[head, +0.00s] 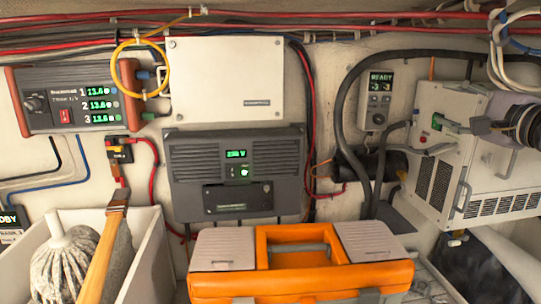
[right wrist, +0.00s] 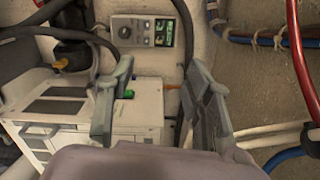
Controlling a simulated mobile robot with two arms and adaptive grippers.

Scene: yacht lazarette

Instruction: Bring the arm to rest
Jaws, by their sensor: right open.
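My right gripper (head: 462,126) comes in from the right edge in the head view, in front of the white vented unit (head: 432,170). In the right wrist view the two fingers of my right gripper (right wrist: 160,80) stand apart with nothing between them. The white unit (right wrist: 137,110) shows behind and left of the fingers. A small grey control panel (right wrist: 143,32) with a green display is on the wall beyond the fingertips. I cannot tell if the gripper touches the unit. My left gripper is not in view.
An orange toolbox (head: 300,275) stands at the front centre. A pale bin (head: 145,255) with a mop (head: 75,262) and wooden-handled brush is at the left. Wall devices, a black hose (head: 345,95) and red cables (head: 250,15) line the back.

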